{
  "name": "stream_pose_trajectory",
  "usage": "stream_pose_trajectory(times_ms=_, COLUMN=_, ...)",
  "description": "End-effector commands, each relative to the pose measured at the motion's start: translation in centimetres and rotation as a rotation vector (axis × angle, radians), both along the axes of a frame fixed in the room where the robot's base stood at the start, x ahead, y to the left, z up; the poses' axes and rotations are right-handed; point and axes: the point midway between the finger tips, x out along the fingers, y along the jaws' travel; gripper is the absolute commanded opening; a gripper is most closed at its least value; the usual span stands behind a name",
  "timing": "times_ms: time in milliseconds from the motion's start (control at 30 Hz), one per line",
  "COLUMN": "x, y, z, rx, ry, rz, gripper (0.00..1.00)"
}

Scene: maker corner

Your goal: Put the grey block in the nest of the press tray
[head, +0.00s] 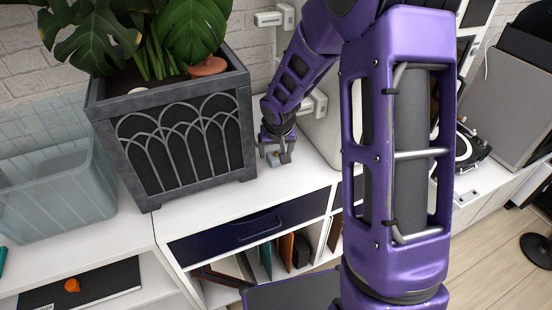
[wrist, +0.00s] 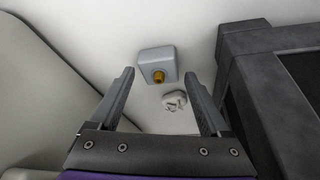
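A light grey block (wrist: 150,54) with a yellow-brown knob on its facing side shows in the wrist view on a white surface. It lies ahead of and between the fingertips of my gripper (wrist: 161,74), which is open. No contact with the block shows. In the head view my gripper (head: 276,157) is low over the white cabinet top, and a small grey shape, likely the block, shows between its fingers. I cannot make out a press tray or its nest in either view.
A dark planter (head: 180,145) with a leafy plant stands left of my gripper, and shows at the right in the wrist view (wrist: 262,85). A small pale pronged object (wrist: 174,100) lies near the block. A translucent bin (head: 55,195) stands at left; a black panel with an orange knob (head: 72,285) lies lower left.

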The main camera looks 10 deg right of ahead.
Motion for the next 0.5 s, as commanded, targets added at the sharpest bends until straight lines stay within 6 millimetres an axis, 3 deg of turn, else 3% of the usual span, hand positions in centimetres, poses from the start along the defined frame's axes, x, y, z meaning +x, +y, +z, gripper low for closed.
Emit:
stream_pose_trajectory(times_ms=67, x=-0.01, y=-0.01, z=0.01, rx=0.000, ry=0.000, rz=0.000, gripper=0.64)
stream_pose_trajectory(times_ms=400, x=-0.03, y=-0.01, z=0.00, rx=0.000, ry=0.001, rz=0.000, gripper=0.03)
stream_pose_trajectory(times_ms=500, x=-0.02, y=-0.02, z=0.00, rx=0.000, ry=0.000, rz=0.000, gripper=0.00)
